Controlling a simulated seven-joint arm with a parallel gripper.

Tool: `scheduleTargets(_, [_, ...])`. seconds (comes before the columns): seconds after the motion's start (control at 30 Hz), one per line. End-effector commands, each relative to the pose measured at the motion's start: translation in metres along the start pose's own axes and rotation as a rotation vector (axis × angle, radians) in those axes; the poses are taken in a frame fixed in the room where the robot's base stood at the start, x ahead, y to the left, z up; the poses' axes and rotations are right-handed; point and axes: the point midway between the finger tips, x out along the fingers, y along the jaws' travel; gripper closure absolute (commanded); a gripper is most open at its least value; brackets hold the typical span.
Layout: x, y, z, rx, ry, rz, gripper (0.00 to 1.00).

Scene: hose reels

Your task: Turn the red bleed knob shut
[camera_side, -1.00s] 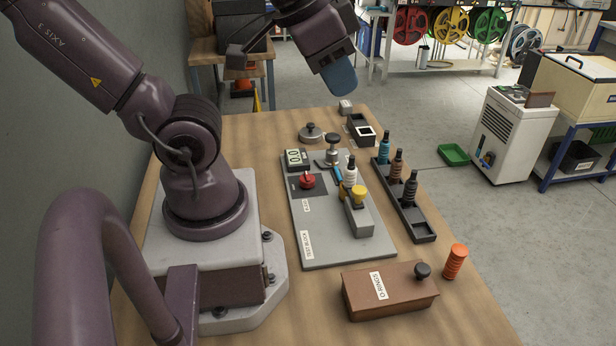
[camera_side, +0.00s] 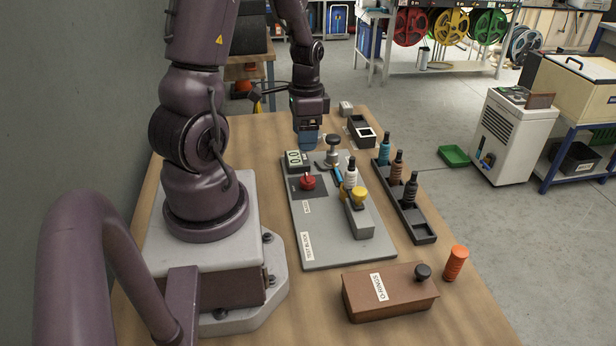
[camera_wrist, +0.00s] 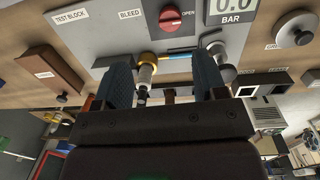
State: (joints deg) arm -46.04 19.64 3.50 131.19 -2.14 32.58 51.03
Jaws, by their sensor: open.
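The red bleed knob (camera_side: 307,182) sits on a dark square plate on the grey test block (camera_side: 330,245). In the wrist view the red knob (camera_wrist: 170,18) shows near the top edge, between the labels BLEED and OPEN. My gripper (camera_side: 308,142) is beyond the far end of the block in the side view, pointing down, clear of the knob. In the wrist view my gripper (camera_wrist: 165,82) has its two blue fingers apart with nothing held between them.
A gauge (camera_side: 296,159) stands beside the knob.

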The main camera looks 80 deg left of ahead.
Motion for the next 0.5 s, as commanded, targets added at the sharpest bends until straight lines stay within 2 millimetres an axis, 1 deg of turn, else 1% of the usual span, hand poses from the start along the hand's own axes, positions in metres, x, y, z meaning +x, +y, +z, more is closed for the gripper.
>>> scheduleTargets(0.1, [-0.003, -0.007, -0.007, 0.127, 0.029, -0.038, 0.35])
scheduleTargets(0.27, [0.000, -0.008, -0.009, 0.199, 0.033, -0.047, 0.35])
scheduleTargets(0.37, [0.010, -0.008, -0.009, 0.203, 0.032, -0.045, 0.35])
scheduleTargets(0.5, [0.035, -0.009, -0.009, 0.202, 0.030, -0.042, 0.35])
